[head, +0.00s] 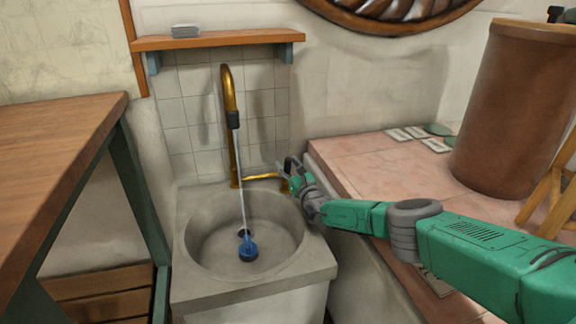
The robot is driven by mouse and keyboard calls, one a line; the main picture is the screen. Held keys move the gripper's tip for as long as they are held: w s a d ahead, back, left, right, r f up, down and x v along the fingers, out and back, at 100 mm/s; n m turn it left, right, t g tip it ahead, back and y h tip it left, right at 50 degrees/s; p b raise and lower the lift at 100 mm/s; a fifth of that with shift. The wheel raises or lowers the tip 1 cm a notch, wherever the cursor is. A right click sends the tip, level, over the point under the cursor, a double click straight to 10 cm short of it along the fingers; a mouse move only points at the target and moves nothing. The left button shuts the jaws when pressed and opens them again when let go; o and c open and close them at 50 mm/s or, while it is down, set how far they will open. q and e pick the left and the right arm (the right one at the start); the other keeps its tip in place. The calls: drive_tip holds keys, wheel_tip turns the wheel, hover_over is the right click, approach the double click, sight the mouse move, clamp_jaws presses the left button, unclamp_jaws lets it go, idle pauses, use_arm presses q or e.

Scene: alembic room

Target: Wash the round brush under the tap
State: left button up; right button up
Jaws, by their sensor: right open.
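The round brush (249,251) is blue and lies in the round basin of the stone sink (205,262), beside the dark drain. The brass tap (228,88) rises at the back of the sink and curves over to a black nozzle. A thin pale stream of water (239,175) runs from the nozzle down to the brush. My right gripper (284,168) is open at the back right of the sink, at the end of the tap's brass side lever (262,177). I cannot tell whether it touches the lever. My left gripper is not in view.
A wooden table (55,140) stands on the left. A tiled counter (365,165) on the right holds a large brown cylinder (515,110) and several small flat pieces. A wooden shelf (220,40) hangs above the tap. The space above the basin's front is clear.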

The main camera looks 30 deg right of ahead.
wheel_tip(320, 180, up, 10)
drive_tip(key=shift+f, duration=0.1)
idle(0.4)
